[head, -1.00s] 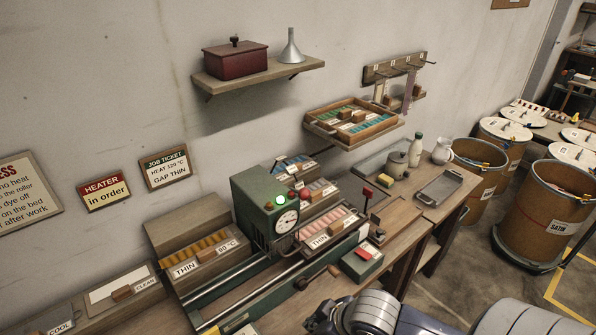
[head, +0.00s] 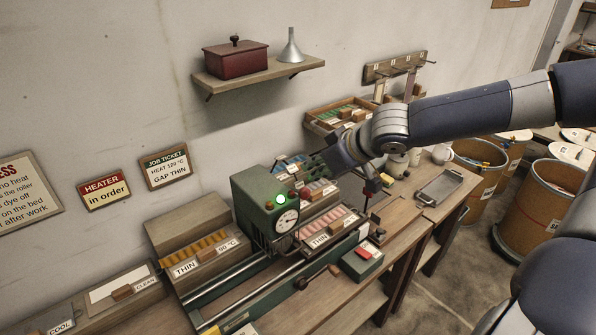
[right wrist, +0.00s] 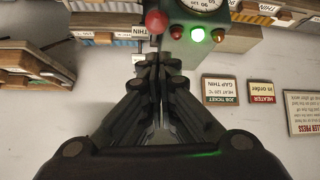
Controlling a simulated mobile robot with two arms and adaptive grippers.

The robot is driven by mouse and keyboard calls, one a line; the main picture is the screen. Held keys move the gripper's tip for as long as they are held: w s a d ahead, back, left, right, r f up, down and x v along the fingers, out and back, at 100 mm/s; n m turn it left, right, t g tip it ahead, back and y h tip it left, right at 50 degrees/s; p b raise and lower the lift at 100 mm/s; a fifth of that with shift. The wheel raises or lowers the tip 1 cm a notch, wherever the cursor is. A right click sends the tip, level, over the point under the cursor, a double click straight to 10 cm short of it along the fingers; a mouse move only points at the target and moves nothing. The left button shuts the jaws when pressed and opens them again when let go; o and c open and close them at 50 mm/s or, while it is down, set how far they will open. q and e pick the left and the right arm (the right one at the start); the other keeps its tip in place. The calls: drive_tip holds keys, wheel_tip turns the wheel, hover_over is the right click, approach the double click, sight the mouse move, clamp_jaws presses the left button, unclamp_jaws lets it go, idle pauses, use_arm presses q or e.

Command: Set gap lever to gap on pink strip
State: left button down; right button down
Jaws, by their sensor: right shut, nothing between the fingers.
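The green press (head: 262,210) carries a round dial and a lit green lamp. A red ball knob (head: 305,194) shows at its right side. The red ball (right wrist: 155,21) also shows in the right wrist view, just beyond the fingertips; I cannot tell whether it is the gap lever. A rack of pink pieces (head: 330,226), with a THIN label, lies right of the press. My right gripper (head: 308,167) is shut and empty, above and beside the red ball, with no clear contact. In the right wrist view my fingers (right wrist: 158,62) are together. My left gripper is out of view.
The job ticket (head: 168,166) reads HEAT 120 °C, GAP THIN. A yellow rack (head: 200,248) labelled THIN and 90 °C stands left of the press. A small green box with a red top (head: 362,260) sits at the bench front.

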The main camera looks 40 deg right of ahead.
wheel_tip(320, 180, up, 5)
drive_tip(key=w+t, duration=0.1)
drive_tip(key=w, duration=0.1)
drive_tip(key=b, duration=0.2)
hover_over(298, 191)
drive_tip(key=w, duration=0.1)
drive_tip(key=shift+m, duration=0.3)
wheel_tip(298, 191, down, 8)
drive_tip(key=shift+a+f, duration=0.1)
drive_tip(key=shift+f, duration=0.1)
drive_tip(key=shift+s+f+p, duration=0.2)
drive_tip(key=shift+s+p, duration=0.1)
drive_tip(key=shift+s, duration=0.3)
drive_tip(key=shift+w+f, duration=0.1)
drive_tip(key=shift+w, duration=0.05)
